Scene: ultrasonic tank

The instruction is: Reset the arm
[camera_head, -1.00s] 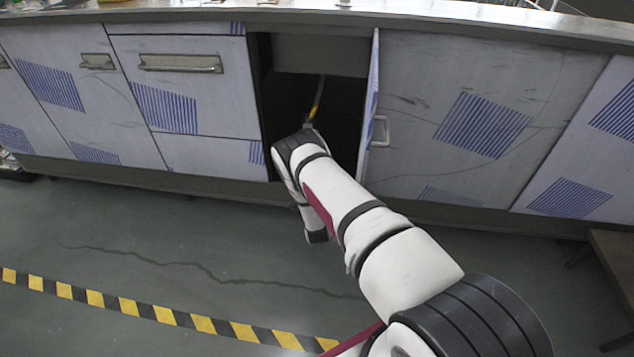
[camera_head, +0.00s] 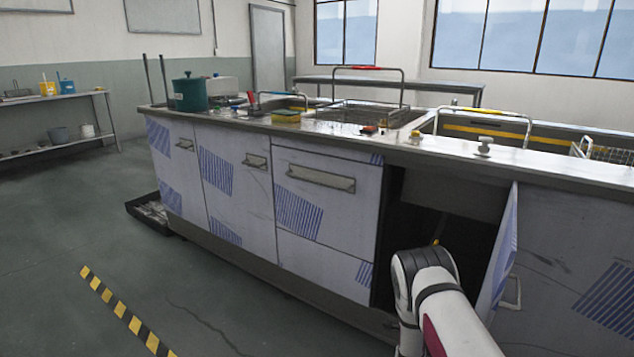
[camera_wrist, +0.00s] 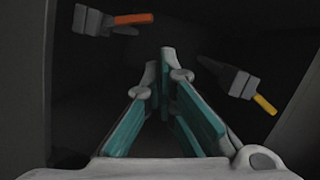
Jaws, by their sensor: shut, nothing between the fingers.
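My white arm reaches from the lower right of the head view to the open cabinet (camera_head: 415,215) in the counter front. My gripper (camera_wrist: 166,55) shows in the wrist view inside the dark cabinet, its teal-padded fingers shut with nothing between them. In the head view the gripper itself is hidden behind my arm. The cabinet door (camera_head: 503,255) stands swung open to the right of the opening, close beside my arm.
Inside the cabinet, a tool with an orange handle (camera_wrist: 133,19) lies upper left and one with a yellow handle (camera_wrist: 264,104) lies right. A dark wall (camera_wrist: 24,75) rises at left. The counter (camera_head: 300,125) holds a green pot (camera_head: 189,94) and a wire basket (camera_head: 360,114).

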